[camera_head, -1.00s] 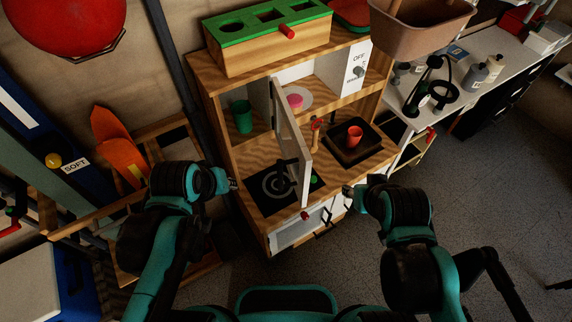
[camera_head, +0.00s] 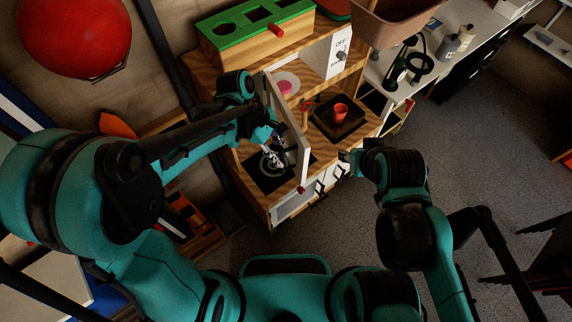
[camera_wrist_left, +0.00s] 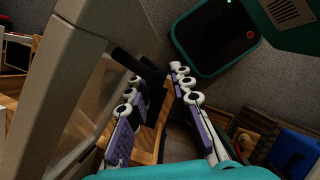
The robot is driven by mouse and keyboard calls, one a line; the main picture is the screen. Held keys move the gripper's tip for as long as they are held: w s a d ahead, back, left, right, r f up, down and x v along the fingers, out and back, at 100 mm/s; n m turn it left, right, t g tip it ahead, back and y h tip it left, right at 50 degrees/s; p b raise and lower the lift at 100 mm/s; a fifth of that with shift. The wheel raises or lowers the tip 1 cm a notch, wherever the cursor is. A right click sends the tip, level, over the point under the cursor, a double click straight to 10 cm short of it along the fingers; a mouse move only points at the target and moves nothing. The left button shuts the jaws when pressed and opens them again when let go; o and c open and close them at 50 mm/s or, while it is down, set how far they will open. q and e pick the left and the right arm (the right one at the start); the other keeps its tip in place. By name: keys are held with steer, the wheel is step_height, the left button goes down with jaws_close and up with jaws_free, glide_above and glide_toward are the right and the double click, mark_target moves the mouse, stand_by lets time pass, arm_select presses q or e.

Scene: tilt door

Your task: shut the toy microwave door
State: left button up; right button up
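The toy microwave door (camera_head: 303,158) stands open, swung out from the white microwave compartment (camera_head: 311,69) of the wooden play kitchen. In the left wrist view the door (camera_wrist_left: 42,85) is a pale frame with a see-through pane, filling the left side. Its black handle (camera_wrist_left: 137,64) reaches between the fingertips of my left gripper (camera_wrist_left: 158,76). That gripper's fingers are apart, and I cannot tell whether they touch the handle. In the head view my left gripper (camera_head: 271,154) is on the left side of the door. My right gripper (camera_head: 348,157) is right of the door, its fingers too small to read.
A pink item (camera_head: 285,87) lies on a white plate in the compartment. A red cup (camera_head: 340,111) stands in the dark sink right of the door. A green-topped shape box (camera_head: 255,34) sits above. The floor at right is largely clear.

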arm_select(q)
steer(key=b+x, duration=0.1)
steer(key=x, duration=0.5)
steer(key=shift+r, duration=0.1)
jaws_close()
